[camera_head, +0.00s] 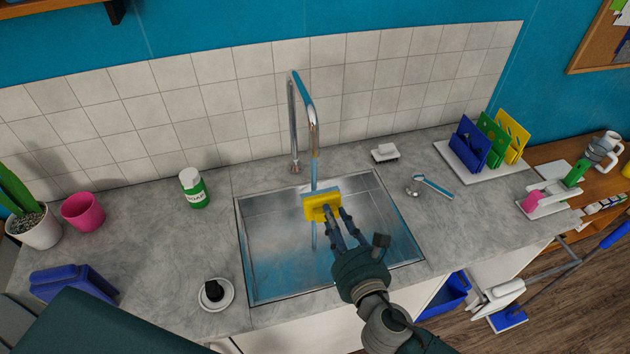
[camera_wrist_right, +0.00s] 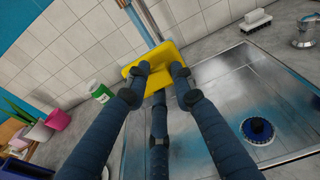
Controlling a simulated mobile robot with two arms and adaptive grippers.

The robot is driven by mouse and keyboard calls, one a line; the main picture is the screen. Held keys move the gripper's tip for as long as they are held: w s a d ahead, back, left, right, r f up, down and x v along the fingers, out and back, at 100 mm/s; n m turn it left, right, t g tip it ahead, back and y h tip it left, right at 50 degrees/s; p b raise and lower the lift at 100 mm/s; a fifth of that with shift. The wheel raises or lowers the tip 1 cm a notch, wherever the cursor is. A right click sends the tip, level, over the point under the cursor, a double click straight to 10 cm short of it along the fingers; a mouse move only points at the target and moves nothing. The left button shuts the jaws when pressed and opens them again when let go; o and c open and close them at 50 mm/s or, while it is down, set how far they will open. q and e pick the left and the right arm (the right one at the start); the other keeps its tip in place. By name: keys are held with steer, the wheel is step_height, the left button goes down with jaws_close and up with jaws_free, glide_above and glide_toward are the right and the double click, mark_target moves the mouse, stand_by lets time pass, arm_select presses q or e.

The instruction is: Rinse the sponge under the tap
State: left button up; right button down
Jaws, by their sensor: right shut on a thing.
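The yellow sponge (camera_head: 322,208) is in my right gripper (camera_head: 335,215), held above the steel sink basin (camera_head: 274,268). In the right wrist view my right gripper's fingers (camera_wrist_right: 160,80) close on the yellow sponge (camera_wrist_right: 157,62). The tap (camera_head: 314,135) stands at the back of the sink, its spout pointing down over the sponge. A bluish stream of water (camera_head: 314,178) falls from the spout onto the sponge, and some shows below it. My left gripper is not in view.
A white-and-green bottle (camera_head: 194,188) stands left of the sink. A white brush (camera_head: 384,152) and a tap handle (camera_head: 431,185) are on the right counter. A small dish (camera_head: 216,294) lies at the front left. A rack of coloured boards (camera_head: 483,165) stands further right.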

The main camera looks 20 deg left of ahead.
stand_by(0.6)
steer(key=s+d+r, duration=0.3)
steer(key=s+r, duration=0.2)
steer(key=r, duration=0.1)
steer(key=shift+d, duration=0.2)
stand_by(0.4)
steer(key=shift+r, duration=0.1)
